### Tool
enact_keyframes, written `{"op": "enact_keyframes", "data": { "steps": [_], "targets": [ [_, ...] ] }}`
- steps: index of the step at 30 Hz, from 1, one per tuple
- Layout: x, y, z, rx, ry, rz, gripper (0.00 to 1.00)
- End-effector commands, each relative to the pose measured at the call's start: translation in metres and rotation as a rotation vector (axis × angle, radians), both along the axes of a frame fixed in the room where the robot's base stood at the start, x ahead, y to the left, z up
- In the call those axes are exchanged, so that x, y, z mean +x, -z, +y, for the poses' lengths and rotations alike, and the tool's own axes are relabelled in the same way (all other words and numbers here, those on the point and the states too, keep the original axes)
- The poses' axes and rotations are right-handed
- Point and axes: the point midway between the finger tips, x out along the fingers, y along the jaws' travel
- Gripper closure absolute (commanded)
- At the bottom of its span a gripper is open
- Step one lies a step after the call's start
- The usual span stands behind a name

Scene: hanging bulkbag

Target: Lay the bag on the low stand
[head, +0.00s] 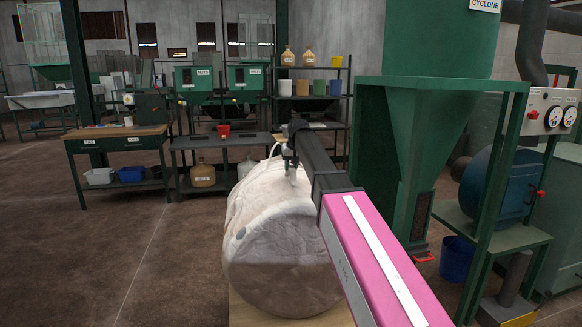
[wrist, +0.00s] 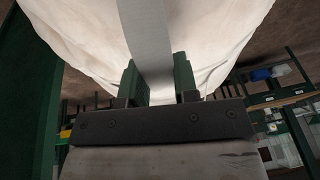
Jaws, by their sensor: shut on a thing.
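The bag (head: 265,215) is large, off-white and bulging, with a darker rounded face low on the side toward me. My gripper (head: 291,162) is at its top and is shut on its strap. In the wrist view, the grey strap (wrist: 148,35) runs between the two green fingers of my gripper (wrist: 157,82), with the pale bag (wrist: 85,35) filling the space beyond. A pale wood-coloured surface (head: 243,314), perhaps the low stand, shows under the bag at the bottom edge. The bag hides most of it, and I cannot tell whether they touch.
A green cyclone hopper frame (head: 515,130) stands close on the right, with a blue bucket (head: 457,258) at its foot. A dark low table (head: 225,141) is behind the bag, and a wooden-topped bench (head: 115,132) is at left. The floor at left front is clear.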

Motion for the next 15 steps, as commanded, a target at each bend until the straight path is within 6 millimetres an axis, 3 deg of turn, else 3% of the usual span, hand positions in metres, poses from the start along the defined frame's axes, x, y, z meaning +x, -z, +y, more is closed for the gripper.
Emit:
{"op": "enact_keyframes", "data": {
  "steps": [13,14,15],
  "targets": [
    [0.0004,0.0048,0.0002,0.001,0.0,-0.002,1.0],
    [0.0004,0.0047,0.0002,0.001,0.0,-0.002,0.66],
    [0.0005,0.0046,0.0002,0.001,0.0,-0.002,0.53]
  ]
}}
